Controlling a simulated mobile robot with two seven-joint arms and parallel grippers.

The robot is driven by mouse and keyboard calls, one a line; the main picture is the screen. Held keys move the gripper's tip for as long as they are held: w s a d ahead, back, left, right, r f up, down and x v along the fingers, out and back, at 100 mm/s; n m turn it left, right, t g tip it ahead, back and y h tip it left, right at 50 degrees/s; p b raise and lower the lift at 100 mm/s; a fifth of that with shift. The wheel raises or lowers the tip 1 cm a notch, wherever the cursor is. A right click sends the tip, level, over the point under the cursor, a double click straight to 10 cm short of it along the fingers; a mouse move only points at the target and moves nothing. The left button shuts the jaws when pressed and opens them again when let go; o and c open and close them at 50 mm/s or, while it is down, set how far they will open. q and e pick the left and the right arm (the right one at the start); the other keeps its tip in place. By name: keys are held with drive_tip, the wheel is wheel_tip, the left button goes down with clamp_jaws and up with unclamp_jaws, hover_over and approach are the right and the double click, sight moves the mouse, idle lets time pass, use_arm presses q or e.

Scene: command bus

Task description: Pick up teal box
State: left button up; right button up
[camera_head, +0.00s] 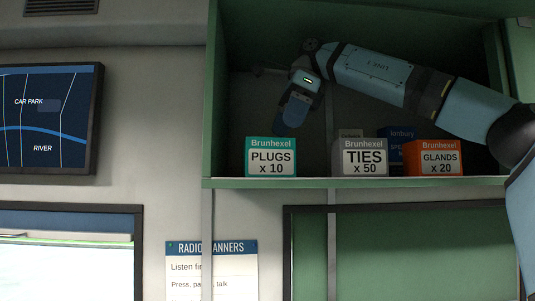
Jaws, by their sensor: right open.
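The teal box (271,157), labelled "PLUGS x 10", stands upright near the left front of the green wall shelf (232,183). My right arm reaches into the shelf from the right. My right gripper (287,125) points downward just above and behind the teal box's right side. It is open and appears apart from the box. Its fingertips are dark and partly hard to make out. My left gripper is not in view.
To the right on the shelf stand a grey "TIES x 50" box (363,158), an orange "GLANDS x 20" box (433,158) and a dark blue box (396,139) behind them. Free room lies left of the teal box. A map screen (45,120) hangs at left.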

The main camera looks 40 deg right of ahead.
sight(271, 144)
drive_tip(key=shift+w+a+f, duration=0.1)
drive_tip(key=shift+w+a, duration=0.5)
drive_tip(key=shift+w, duration=0.35)
drive_tip(key=shift+s+a+f, duration=0.1)
drive_tip(key=shift+s+f, duration=0.05)
drive_tip(key=shift+f, duration=0.05)
drive_tip(key=x, duration=0.4)
drive_tip(key=shift+s+p, duration=0.2)
drive_tip(key=shift+p, duration=0.15)
drive_tip(key=shift+w+f, duration=0.25)
drive_tip(key=shift+s, duration=0.1)
drive_tip(key=shift+s+a+r, duration=0.1)
drive_tip(key=shift+s, duration=0.05)
drive_tip(key=c, duration=1)
